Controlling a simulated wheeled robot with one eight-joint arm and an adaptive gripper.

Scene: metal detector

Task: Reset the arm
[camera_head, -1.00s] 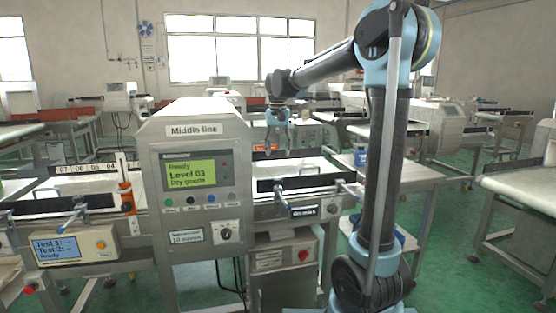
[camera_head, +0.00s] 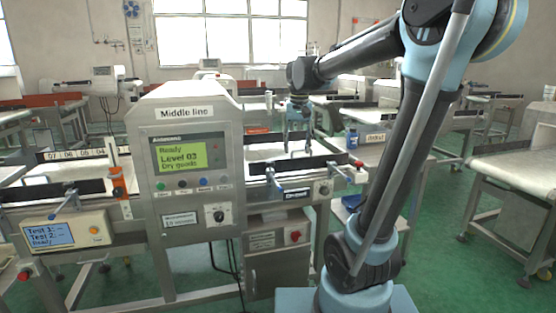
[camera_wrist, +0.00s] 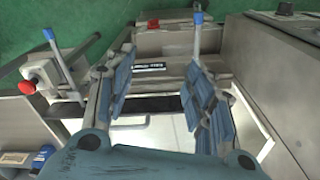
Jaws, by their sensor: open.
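My gripper (camera_head: 297,131) hangs from my raised arm, over the right part of the machine labelled "Middle line" (camera_head: 183,98). In the wrist view my gripper (camera_wrist: 163,88) points down with its two blue-padded fingers spread and nothing between them. Below it lie the dark rail and pale conveyor bed (camera_wrist: 150,128). The machine's display (camera_head: 180,157) reads "Ready, Level 03, Dry goods".
A small control box (camera_head: 65,234) is at lower left. A side table with a blue container (camera_head: 351,139) stands to the right. Green floor (camera_head: 455,230) is clear.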

